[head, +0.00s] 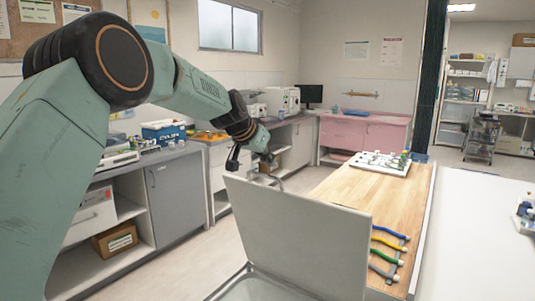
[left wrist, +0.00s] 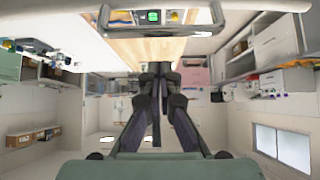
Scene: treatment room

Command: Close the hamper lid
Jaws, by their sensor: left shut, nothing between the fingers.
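The hamper lid (head: 296,240) is a flat pale grey panel standing raised, leaning slightly, at the bottom centre of the head view. Below it shows part of the hamper (head: 250,291), cut off by the frame's lower edge. My left gripper (head: 233,162) is just beyond the lid's upper left corner, with its fingers pointing down. It is shut and empty. Whether it touches the lid cannot be told. In the left wrist view its dark fingers (left wrist: 157,70) are close together in the middle. My right gripper is out of view.
A wooden-topped table (head: 345,195) with coloured-handled tools (head: 388,250) and a white tray (head: 380,163) stands right of the lid. A grey counter (head: 165,158) runs along the left. Open floor (head: 175,255) lies between counter and hamper.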

